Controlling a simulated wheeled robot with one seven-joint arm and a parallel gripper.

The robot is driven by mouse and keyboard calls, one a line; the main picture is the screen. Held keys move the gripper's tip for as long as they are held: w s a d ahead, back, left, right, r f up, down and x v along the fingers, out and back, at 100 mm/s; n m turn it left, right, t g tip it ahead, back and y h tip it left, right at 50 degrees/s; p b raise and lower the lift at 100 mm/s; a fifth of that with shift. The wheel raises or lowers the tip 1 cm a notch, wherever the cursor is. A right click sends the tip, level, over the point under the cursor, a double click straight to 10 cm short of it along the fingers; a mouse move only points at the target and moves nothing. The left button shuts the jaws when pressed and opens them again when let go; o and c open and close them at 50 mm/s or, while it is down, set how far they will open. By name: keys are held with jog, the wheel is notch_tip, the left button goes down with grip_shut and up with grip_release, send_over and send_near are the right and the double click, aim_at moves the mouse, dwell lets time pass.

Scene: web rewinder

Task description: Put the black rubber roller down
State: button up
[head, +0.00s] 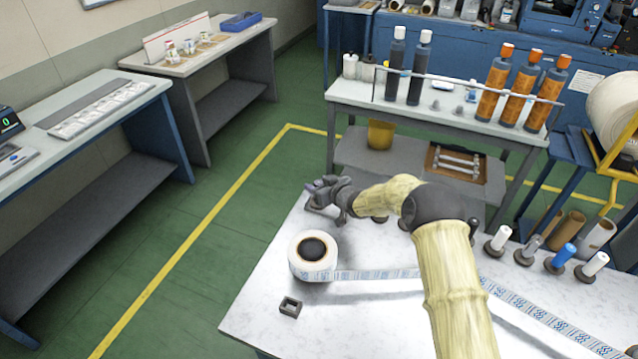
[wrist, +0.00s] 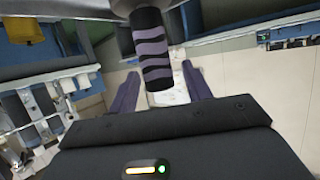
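The black rubber roller (wrist: 152,48) shows in the wrist view as a dark cylinder with pale purple-grey bands of light. Its near end lies between the two fingers of my gripper (wrist: 160,72). A strip of background shows between the roller and the right finger, so the fingers look open around it, not closed on it. Its far end runs to the picture's top edge by a grey surface; how it is supported there is unclear. In the head view my gripper (head: 322,192) is over the far left corner of the white table (head: 262,318); I cannot make out the roller there.
A label roll (head: 300,262) sits left of my arm, its printed strip running right across the table. A small dark square block (head: 290,307) lies in front. White, grey and blue rollers (head: 563,257) stand on round bases at right. A bench with bottles (head: 345,92) stands behind.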

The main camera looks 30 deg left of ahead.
jog(key=shift+s, duration=0.1)
jog(key=b+v, duration=0.1)
jog(key=v, duration=1.1)
jog(key=shift+b, duration=0.35)
dwell(0.5)
jog(key=s+d+r+m+h, duration=0.1)
jog(key=d+r+m+h, duration=0.15)
jog(key=d, duration=0.65)
jog(key=s+d+r+m+t+h, duration=0.15)
jog(key=d+h, duration=0.25)
jog(key=d, duration=0.6)
jog(key=s+d+r+m+g+h, duration=0.1)
jog(key=d+m+h, duration=0.2)
jog(key=d, duration=0.6)
jog(key=s+d+r+m+g+h, duration=0.1)
jog(key=s+d+m+g, duration=0.1)
jog(key=s+d, duration=0.5)
jog(key=s+d+r+m+g+h, duration=0.1)
jog(key=s+d+m+g, duration=0.1)
jog(key=s+d, duration=0.5)
jog(key=s+m, duration=0.1)
jog(key=s, duration=0.4)
jog(key=shift+s+d+m, duration=0.2)
jog(key=shift+d+m, duration=0.1)
jog(key=shift+d, duration=0.1)
